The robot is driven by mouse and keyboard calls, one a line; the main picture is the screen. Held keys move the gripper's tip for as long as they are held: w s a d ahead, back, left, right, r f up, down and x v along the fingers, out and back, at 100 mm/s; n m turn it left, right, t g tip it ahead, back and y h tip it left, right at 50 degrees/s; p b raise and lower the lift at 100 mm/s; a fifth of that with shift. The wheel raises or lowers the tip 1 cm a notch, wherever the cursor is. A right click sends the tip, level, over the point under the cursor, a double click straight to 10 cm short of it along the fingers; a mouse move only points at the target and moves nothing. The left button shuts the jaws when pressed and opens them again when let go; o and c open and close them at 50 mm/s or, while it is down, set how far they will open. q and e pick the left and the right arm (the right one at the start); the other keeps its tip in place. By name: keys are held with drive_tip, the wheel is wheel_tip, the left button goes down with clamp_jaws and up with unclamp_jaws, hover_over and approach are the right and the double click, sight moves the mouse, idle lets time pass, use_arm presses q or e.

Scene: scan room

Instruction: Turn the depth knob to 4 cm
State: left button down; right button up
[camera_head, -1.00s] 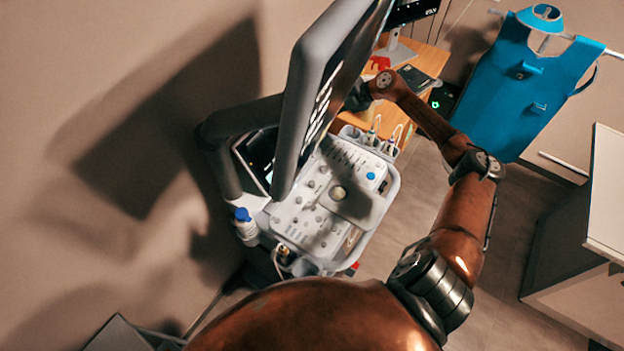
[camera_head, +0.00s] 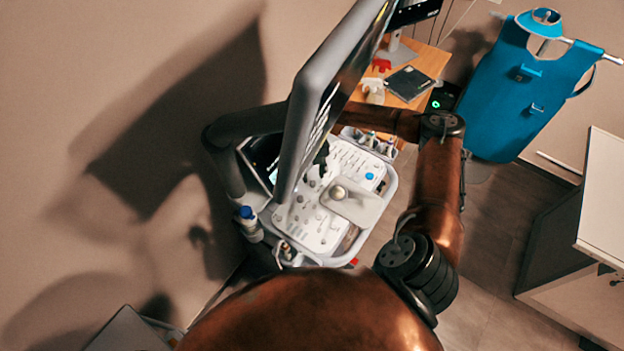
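The white ultrasound control panel (camera_head: 310,232) carries several small knobs and buttons, a round trackball (camera_head: 338,192) and a blue button (camera_head: 369,176). I cannot tell which knob is the depth knob, and labels are too small to read. My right arm reaches over the back of the panel and passes behind the tilted monitor (camera_head: 318,95). Part of my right gripper (camera_head: 322,156) shows as a dark shape at the monitor's edge, over the panel's upper left. The monitor hides most of it, so its opening and any contact are unclear. My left gripper is not in view.
A bottle with a blue cap (camera_head: 247,220) stands at the panel's left. Probes (camera_head: 380,142) sit in holders at its back right. A wooden desk (camera_head: 430,62) is behind, a blue apron (camera_head: 525,85) hangs at right, and a white cabinet (camera_head: 600,200) stands at far right.

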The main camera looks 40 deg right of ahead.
sight(313, 182)
drive_tip(key=shift+f, duration=2.15)
drive_tip(key=shift+c, duration=0.3)
clamp_jaws()
